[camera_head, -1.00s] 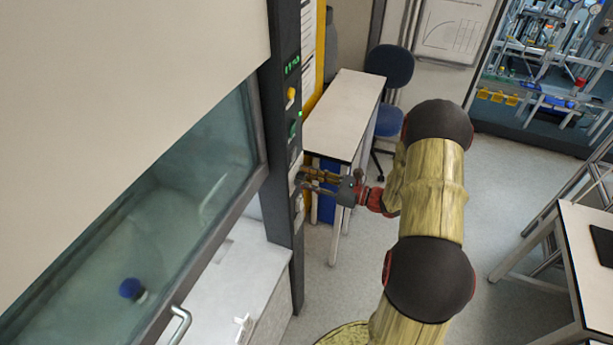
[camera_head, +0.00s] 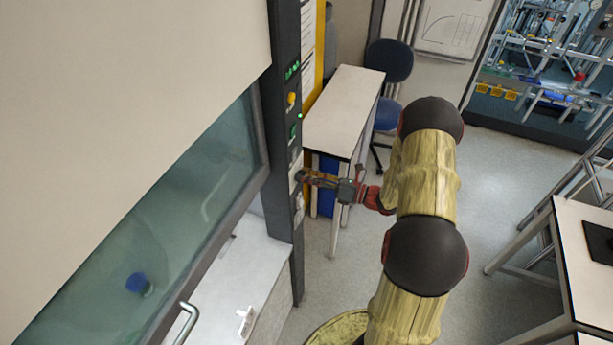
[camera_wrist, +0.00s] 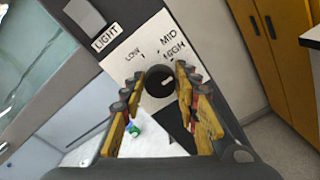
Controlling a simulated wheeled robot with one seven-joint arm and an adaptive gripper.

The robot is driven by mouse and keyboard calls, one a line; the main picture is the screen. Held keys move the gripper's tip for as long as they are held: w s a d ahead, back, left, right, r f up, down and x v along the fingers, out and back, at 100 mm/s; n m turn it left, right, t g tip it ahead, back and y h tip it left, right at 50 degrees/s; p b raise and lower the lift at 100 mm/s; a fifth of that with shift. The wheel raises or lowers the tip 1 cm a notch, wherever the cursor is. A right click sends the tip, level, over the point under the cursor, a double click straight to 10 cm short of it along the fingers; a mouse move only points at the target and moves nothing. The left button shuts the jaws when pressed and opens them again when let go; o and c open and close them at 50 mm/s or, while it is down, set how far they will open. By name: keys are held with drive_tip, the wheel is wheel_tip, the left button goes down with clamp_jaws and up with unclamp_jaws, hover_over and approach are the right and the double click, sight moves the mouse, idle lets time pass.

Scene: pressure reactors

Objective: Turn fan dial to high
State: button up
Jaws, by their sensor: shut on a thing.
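The fan dial (camera_wrist: 159,84) is a round black knob with a short white mark, on a pale plate marked LOW, MID and HIGH. In the wrist view my gripper (camera_wrist: 158,76) has its yellow fingers on both sides of the dial, shut on it. The white mark slants up and right, roughly toward the HIGH side; its exact setting is unclear. In the head view my gripper (camera_head: 303,176) reaches left to the dark control post (camera_head: 283,150), and its fingers hide the dial.
The fume hood's glass sash (camera_head: 150,225) is left of the post. Yellow (camera_head: 291,98) and green controls sit higher on the post. A narrow white table (camera_head: 345,105) and a blue chair (camera_head: 388,85) stand behind my gripper.

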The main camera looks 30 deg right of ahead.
idle(0.3)
drive_tip(key=o, duration=1.1)
drive_tip(key=shift+o, duration=0.2)
drive_tip(key=v, duration=1.2)
drive_tip(key=shift+d, duration=0.1)
